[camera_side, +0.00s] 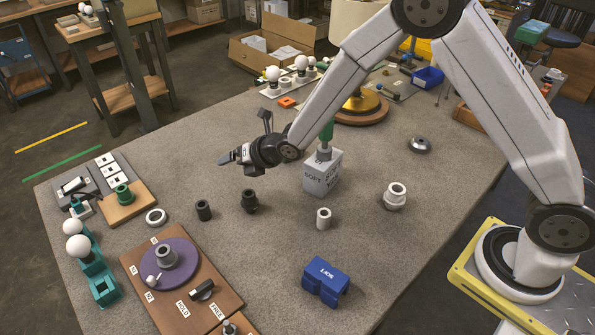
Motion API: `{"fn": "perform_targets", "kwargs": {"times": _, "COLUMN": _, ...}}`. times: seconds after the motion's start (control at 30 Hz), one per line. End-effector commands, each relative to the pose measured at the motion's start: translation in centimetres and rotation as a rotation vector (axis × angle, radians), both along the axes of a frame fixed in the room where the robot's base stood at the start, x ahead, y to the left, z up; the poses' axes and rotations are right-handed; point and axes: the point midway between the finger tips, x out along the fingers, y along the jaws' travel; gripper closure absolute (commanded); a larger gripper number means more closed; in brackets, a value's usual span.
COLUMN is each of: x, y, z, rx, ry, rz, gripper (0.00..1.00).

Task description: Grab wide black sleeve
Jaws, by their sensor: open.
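Two short black sleeves stand upright on the grey table (290,255). The right one (249,202) looks wider, with a thicker body and a dark opening on top. The left one (203,210) looks slimmer. My gripper (226,158) is open and empty, held in the air with its fingers pointing left. In the picture it is above and slightly left of the wider black sleeve, apart from it. Its exact height over the table is hard to tell.
A white box (323,172) stands right of the sleeves, close to my wrist in the picture. A small white sleeve (323,218), a white ring (156,216), a blue block (326,282) and a brown board with a purple disc (185,268) surround them. The table between these is clear.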

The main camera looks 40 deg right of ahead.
Motion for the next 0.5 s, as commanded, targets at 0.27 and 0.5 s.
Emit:
{"fn": "perform_targets", "kwargs": {"times": 0.27, "x": 2.1, "y": 4.4, "z": -2.1, "rx": -0.253, "ry": -0.252, "rz": 0.326, "gripper": 0.11}}
{"fn": "perform_targets", "kwargs": {"times": 0.5, "x": 3.0, "y": 7.7, "z": -3.6, "rx": -0.444, "ry": -0.461, "rz": 0.538, "gripper": 0.11}}
